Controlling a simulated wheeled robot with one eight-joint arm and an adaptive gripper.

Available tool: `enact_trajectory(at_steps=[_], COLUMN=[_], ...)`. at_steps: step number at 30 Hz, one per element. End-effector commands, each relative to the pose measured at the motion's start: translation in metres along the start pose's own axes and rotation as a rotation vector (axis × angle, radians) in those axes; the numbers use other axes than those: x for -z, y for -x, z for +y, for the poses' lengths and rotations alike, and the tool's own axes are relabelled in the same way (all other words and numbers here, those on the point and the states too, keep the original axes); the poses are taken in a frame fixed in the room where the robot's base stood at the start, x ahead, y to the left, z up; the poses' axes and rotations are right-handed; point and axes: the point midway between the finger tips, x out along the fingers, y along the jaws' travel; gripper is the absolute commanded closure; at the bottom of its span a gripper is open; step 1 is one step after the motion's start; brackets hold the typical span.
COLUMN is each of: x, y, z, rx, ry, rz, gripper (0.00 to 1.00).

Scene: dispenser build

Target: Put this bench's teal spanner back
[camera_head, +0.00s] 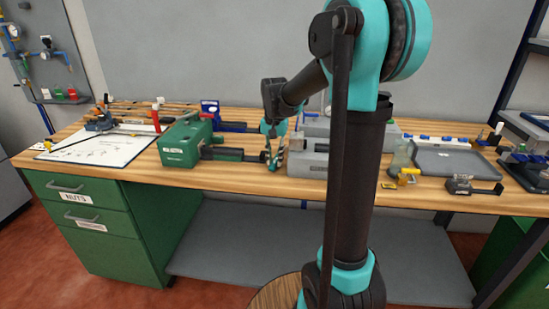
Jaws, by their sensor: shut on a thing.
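My gripper (273,153) is low over the front middle of the wooden bench (250,178), between the green vise and a grey box. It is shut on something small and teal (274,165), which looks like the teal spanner. Its shape is too small to make out clearly. I cannot tell whether it touches the bench top. My arm hides part of the bench to the right of the gripper.
The green vise (187,142) stands close left of my gripper, and the grey box (308,163) close right. A white sheet (95,148) lies at the left. A grey tray (450,162) and small parts crowd the right. Green drawers (95,235) stand below left.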

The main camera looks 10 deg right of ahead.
Motion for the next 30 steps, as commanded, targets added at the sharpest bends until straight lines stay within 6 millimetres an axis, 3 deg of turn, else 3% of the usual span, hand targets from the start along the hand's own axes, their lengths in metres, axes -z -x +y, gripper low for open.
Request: enact_trajectory(at_steps=[11,12,18,24,27,30], x=[0.0001,0.0001,0.0000,0.0000,0.0000,0.0000], y=[-0.0050,-0.0052,-0.0051,-0.0052,-0.0052,-0.0052], z=[-0.0001,-0.0001,0.0000,-0.0001,-0.0001,0.0000], rx=[0.000,0.000,0.000,0.000,0.000,0.000], ry=[0.000,0.000,0.000,0.000,0.000,0.000], rz=[0.000,0.000,0.000,0.000,0.000,0.000], gripper=[1.00,0.79,0.56,0.55,0.43,0.43])
